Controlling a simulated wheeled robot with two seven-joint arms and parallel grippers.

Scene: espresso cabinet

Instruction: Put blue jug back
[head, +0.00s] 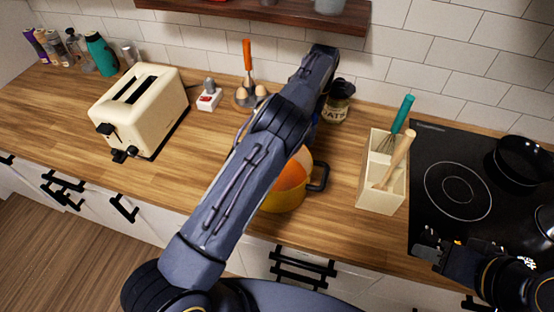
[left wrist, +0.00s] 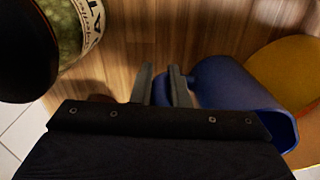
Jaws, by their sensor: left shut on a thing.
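The blue jug (left wrist: 235,95) shows in the left wrist view, beside the fingers of my left gripper (left wrist: 160,84). The gripper is shut on the jug, apparently at its handle side; the exact contact is partly hidden. The wood counter shows close beyond the fingers; I cannot tell whether the jug touches it. In the head view my left arm covers the gripper and most of the jug; only a blue sliver (head: 316,117) shows beside the arm. My right gripper (head: 430,252) is over the front edge of the cooktop, and its finger gap is unclear.
The oats jar (head: 337,105) stands close behind the jug. A yellow pot (head: 288,200) with an orange thing inside stands in front. A utensil box (head: 382,190), cooktop (head: 455,165), toaster (head: 140,110) and egg holder (head: 243,98) are around. A wooden shelf (head: 270,10) hangs above.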

